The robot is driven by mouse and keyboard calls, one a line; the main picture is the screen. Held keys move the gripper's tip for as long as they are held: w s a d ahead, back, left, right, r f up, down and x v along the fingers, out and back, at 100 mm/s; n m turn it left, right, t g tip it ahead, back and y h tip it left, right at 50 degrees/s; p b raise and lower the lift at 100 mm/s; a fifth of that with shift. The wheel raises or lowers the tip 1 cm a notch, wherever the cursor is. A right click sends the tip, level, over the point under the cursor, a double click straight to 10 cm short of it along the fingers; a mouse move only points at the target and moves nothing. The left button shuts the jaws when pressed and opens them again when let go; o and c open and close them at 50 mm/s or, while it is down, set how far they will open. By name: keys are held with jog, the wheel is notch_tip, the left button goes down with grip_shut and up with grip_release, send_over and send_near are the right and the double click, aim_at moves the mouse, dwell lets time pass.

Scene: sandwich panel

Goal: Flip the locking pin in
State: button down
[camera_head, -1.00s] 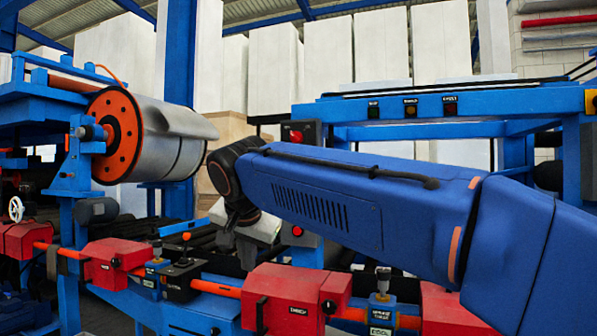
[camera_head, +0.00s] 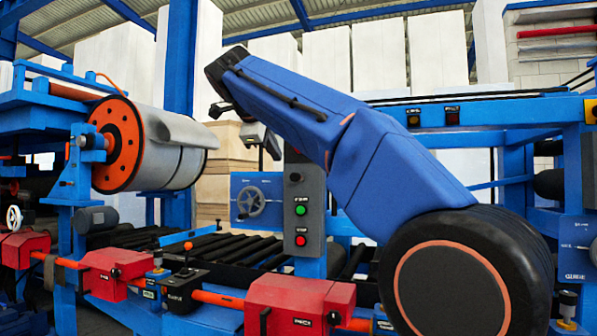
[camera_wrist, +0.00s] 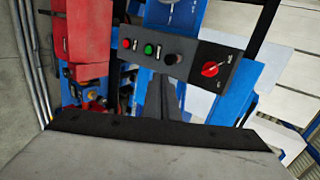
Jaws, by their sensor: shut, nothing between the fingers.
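I cannot tell for sure which part is the locking pin. Small blue posts with metal and dark tops stand along the orange front bar in the head view, one at left (camera_head: 157,262) and one at far right (camera_head: 568,305). A black box with a short lever (camera_head: 184,285) sits beside the left one. My gripper (camera_head: 266,147) is raised above the roller bed, left of the grey button box, apart from the posts and holding nothing.
A button box (camera_head: 304,212) with green and red buttons stands mid-view; the wrist view shows buttons and a red rotary switch (camera_wrist: 210,69). Red clamp boxes (camera_head: 300,305) line the front bar. A large sheet roll (camera_head: 165,145) with an orange disc is at left. Dark rollers (camera_head: 225,248) lie behind.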

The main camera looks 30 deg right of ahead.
jog(key=shift+d+r, duration=0.15)
jog(key=shift+r, duration=0.15)
jog(key=shift+d+f, duration=0.1)
send_near(295, 176)
jog(key=x, duration=0.4)
jog(key=shift+w+f, duration=0.1)
jog(key=shift+f, duration=0.45)
jog(key=shift+w+d, duration=0.5)
jog(key=shift+d, duration=0.05)
jog(key=shift+d, duration=0.1)
jog(key=shift+w+d, duration=0.9)
jog(key=shift+d, duration=0.15)
jog(key=shift+s, duration=0.1)
